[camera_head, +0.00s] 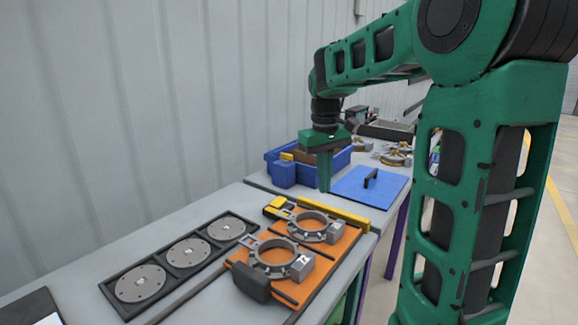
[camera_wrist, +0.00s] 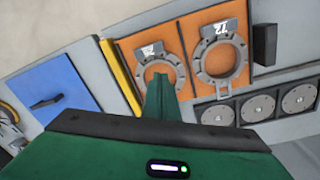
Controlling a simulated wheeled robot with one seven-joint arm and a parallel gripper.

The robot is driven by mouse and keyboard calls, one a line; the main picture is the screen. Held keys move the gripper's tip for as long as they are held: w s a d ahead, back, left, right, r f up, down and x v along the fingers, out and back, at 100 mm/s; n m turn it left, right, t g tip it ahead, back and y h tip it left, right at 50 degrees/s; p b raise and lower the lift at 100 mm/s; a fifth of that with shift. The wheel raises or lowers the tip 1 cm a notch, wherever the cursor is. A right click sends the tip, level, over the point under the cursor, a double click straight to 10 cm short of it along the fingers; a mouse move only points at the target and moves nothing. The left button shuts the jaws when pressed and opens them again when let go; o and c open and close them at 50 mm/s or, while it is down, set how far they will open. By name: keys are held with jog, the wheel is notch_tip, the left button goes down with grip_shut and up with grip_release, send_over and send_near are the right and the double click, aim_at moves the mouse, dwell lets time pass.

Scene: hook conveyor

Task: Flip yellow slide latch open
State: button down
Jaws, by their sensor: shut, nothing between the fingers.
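A yellow and black block (camera_head: 275,207), which looks like the slide latch, sits at the back left corner of an orange board (camera_head: 245,258). Whether it is open or closed is too small to tell. A long yellow bar (camera_head: 333,214) runs along the board's far edge, and it also shows in the wrist view (camera_wrist: 121,78). My gripper (camera_head: 324,187) is shut and empty, pointing down, above and beyond the bar in the head view. In the wrist view my gripper (camera_wrist: 160,84) covers part of the board near the bar, and the yellow and black block is hidden there.
Two grey rings (camera_head: 272,260) (camera_head: 312,228) with numbered blocks lie on the board. A dark tray (camera_head: 219,257) with three grey discs lies to its left. A blue plate (camera_head: 372,193) with a black handle and a blue bin (camera_head: 281,173) stand on the farther table.

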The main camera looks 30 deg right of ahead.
jog(key=s+a+f+m, duration=0.1)
jog(key=s+f+m, duration=0.1)
jog(key=s, duration=0.6)
jog(key=s+a+f+m, duration=0.1)
jog(key=s+f+m, duration=0.1)
jog(key=s+f, duration=0.3)
jog(key=s+a+f+m+y, duration=0.1)
jog(key=s+f, duration=0.2)
jog(key=s, duration=1)
jog(key=shift+s+a+f+m, duration=0.2)
jog(key=shift+a+m, duration=0.1)
jog(key=shift+m, duration=0.1)
